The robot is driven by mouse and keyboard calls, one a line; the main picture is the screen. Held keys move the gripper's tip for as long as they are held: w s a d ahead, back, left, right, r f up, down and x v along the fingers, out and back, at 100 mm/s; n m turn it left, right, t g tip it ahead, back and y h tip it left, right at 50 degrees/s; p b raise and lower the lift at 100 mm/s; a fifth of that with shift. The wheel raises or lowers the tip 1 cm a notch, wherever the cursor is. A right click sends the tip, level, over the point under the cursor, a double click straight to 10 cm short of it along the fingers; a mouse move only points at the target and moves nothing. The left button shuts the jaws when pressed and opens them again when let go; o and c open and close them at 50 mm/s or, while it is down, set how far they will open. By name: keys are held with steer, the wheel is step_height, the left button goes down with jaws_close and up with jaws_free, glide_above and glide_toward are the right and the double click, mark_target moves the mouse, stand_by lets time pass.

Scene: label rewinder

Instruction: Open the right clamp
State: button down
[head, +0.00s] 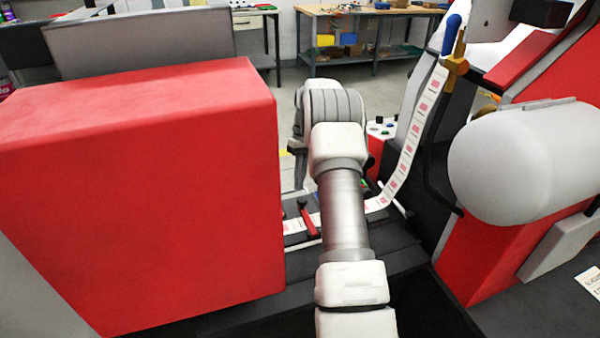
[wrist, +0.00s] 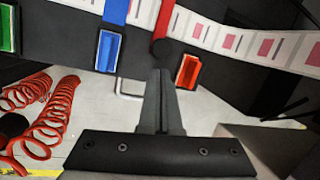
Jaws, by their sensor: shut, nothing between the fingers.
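Two narrow clamp bars cross the label strip in the wrist view. The red clamp (wrist: 164,18) is the one on the right and ends in a dark round knob. The blue clamp (wrist: 115,10) is left of it. My gripper (wrist: 159,74) is shut and empty, with its tips just below the red clamp's knob; whether they touch it cannot be told. In the head view a red clamp (head: 308,221) lies across the label strip (head: 292,226), just left of my arm.
A blue button (wrist: 108,50), a red button (wrist: 188,71) and a green button (wrist: 8,29) line the dark panel. Red coiled hoses (wrist: 65,115) hang at lower left. A large red housing (head: 140,200) stands left of my arm, a white roller (head: 515,165) at right.

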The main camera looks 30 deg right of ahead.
mark_target(307, 215)
steer(key=shift+x, duration=2.3)
steer(key=shift+r+b, duration=0.15)
steer(key=shift+b, duration=0.25)
